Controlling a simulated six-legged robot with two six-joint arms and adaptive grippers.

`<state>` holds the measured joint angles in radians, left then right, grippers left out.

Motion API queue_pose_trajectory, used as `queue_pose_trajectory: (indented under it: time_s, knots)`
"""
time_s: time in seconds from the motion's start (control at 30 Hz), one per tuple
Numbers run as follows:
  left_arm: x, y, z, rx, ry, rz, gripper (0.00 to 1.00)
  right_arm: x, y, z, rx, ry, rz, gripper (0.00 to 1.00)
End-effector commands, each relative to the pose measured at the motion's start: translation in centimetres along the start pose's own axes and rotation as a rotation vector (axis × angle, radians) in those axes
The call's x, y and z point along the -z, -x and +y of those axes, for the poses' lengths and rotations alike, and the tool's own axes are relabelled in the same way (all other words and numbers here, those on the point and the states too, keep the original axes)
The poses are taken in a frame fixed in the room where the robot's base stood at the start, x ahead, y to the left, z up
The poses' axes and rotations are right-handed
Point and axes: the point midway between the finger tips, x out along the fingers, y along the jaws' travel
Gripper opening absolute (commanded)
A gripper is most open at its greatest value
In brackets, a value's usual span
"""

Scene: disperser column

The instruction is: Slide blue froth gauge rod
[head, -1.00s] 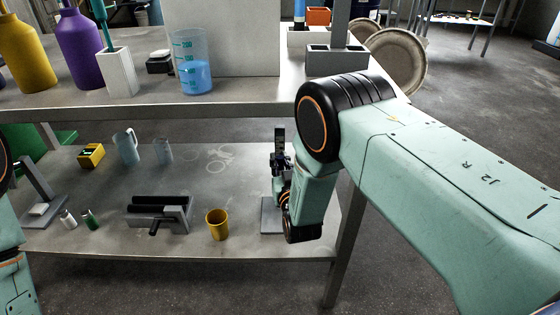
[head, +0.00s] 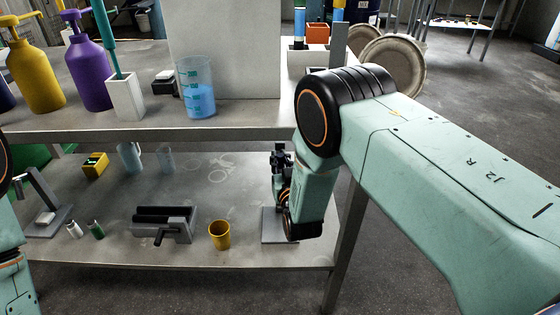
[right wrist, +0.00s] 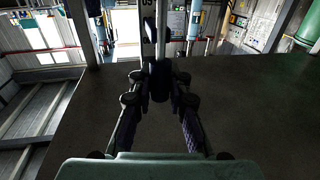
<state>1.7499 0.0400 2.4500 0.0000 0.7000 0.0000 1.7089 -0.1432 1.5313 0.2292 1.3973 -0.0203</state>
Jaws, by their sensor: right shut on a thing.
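My right gripper (head: 281,163) is over the right end of the lower shelf, low beside my own forearm. It stands above a grey base plate (head: 274,228). In the right wrist view its two fingers close on a dark blue upright piece (right wrist: 159,82), which I take to be the froth gauge rod. A slim vertical post (right wrist: 148,28) with small markings rises behind it. In the head view the gripper and my forearm hide most of the gauge. My left arm shows only as links at the left edge, and its gripper is out of the picture.
On the lower shelf (head: 120,250) are a yellow cup (head: 219,235), a grey clamp-like fixture (head: 166,226) and small vials (head: 95,229). On the upper bench stand a beaker with blue liquid (head: 197,92) and pump bottles (head: 88,70). The shelf's right leg (head: 343,245) is close to my arm.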

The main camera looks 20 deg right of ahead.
Motion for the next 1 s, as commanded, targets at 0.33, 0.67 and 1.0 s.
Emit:
queue_pose_trajectory:
  time_s: [0.33, 0.67, 1.0]
  knots:
    - [0.0, 3.4, 0.0, 0.0, 0.0, 0.0, 0.66, 3.8, 0.3, 0.0, 0.001, 0.002, -0.008, 0.0]
    - [0.0, 3.3, 0.0, 0.0, 0.0, 0.0, 0.66, 3.9, 0.2, 0.0, 0.0, 0.001, -0.003, 0.0]
    - [0.0, 3.3, 0.0, 0.0, 0.0, 0.0, 0.66, 3.9, 0.1, 0.0, 0.0, 0.001, -0.002, 0.4]
